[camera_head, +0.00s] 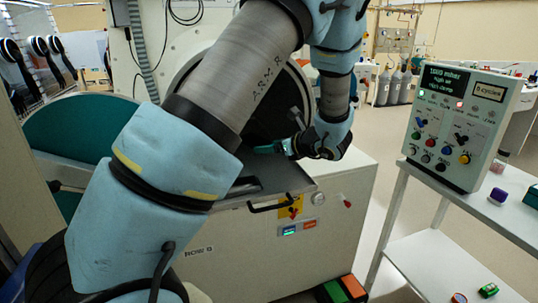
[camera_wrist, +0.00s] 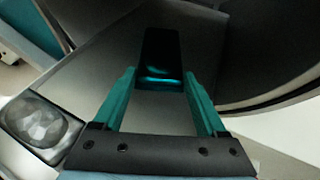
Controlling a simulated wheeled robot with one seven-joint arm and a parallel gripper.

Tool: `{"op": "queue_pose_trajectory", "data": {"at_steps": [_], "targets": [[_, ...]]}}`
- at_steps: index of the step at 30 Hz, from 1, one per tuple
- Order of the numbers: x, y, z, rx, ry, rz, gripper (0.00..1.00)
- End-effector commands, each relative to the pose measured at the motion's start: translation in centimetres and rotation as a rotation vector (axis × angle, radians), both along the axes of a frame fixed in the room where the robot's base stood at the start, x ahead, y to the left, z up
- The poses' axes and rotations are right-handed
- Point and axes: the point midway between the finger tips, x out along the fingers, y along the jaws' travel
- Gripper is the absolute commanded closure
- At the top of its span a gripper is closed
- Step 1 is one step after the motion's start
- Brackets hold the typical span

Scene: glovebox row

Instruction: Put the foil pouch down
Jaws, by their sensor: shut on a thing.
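My gripper (camera_head: 268,148) reaches in from the right over the grey sliding tray (camera_head: 285,176) of the glovebox's round antechamber. In the wrist view, its two teal fingers (camera_wrist: 158,70) are apart, with a dark, glossy flat piece (camera_wrist: 162,45) between and beyond their tips. I take this piece to be the foil pouch, held between the fingers. It carries teal reflections. In the head view my gripper hides most of what it holds, and I cannot tell whether the pouch touches the tray.
The round chamber opening is behind my gripper. A black handle (camera_head: 282,203) sticks out at the tray's front. A control box (camera_head: 462,125) stands on a white shelf at right, with a purple-capped item (camera_head: 497,196) beside it. A grey crinkled, dark-rimmed thing (camera_wrist: 37,124) shows at lower left in the wrist view.

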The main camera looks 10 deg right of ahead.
Motion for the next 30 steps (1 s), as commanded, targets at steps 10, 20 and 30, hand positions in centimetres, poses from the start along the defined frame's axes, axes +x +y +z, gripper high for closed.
{"op": "queue_pose_trajectory", "data": {"at_steps": [10,20,30], "targets": [[0.0,0.0,-3.7,0.002,0.001,0.000,0.87],[0.0,0.0,-4.1,0.001,0.000,0.000,0.87],[0.0,0.0,-4.2,0.000,0.001,0.000,0.00]]}}
